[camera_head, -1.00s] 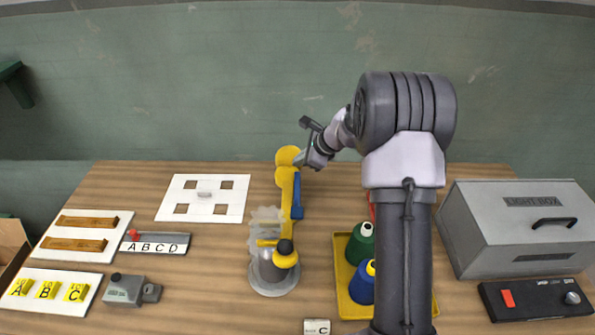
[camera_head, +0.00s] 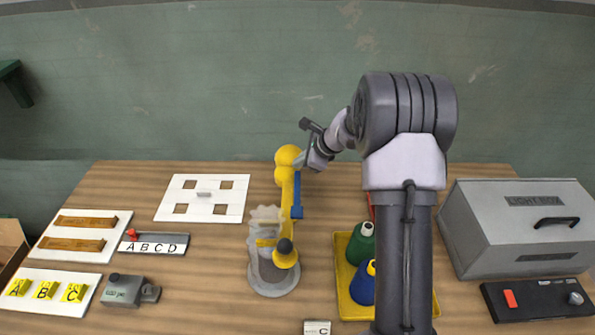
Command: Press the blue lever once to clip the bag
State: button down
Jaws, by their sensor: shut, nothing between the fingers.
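The blue lever (camera_head: 297,196) is a narrow upright bar on the right side of a yellow-armed device (camera_head: 286,180) near the table's middle. A translucent, pale bag (camera_head: 265,219) with a ragged top stands at the device's left, over its round grey base (camera_head: 273,279). My gripper (camera_head: 302,162) is shut and empty, above the lever and beside the rounded yellow top of the device. Whether its tip touches the yellow top cannot be told. The bag's mouth is partly hidden by the yellow arm.
A grey light box (camera_head: 515,228) and a black switch panel (camera_head: 537,299) are farther right. A white board with square holes (camera_head: 203,198) lies left. Bare wood surrounds the device's left.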

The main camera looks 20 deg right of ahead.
jog(key=shift+s+a+f+b, duration=0.1)
jog(key=shift+s+f+b, duration=0.1)
jog(key=shift+f+b, duration=0.45)
jog(key=shift+s+f+b, duration=0.2)
jog(key=shift+f+b, duration=0.3)
jog(key=shift+f, duration=0.25)
dwell(0.9)
jog(key=shift+r, duration=0.15)
jog(key=shift+w+r+p, duration=0.35)
jog(key=shift+r+p, duration=0.5)
jog(key=shift+p, duration=0.05)
jog(key=shift+s+a+r, duration=0.1)
jog(key=shift+s+r, duration=0.15)
jog(key=shift+r, duration=0.05)
jog(key=r+p, duration=0.3)
jog(key=w+r+p, duration=0.1)
jog(key=r, duration=0.1)
jog(key=shift+d, duration=0.3)
jog(key=shift+w, duration=0.1)
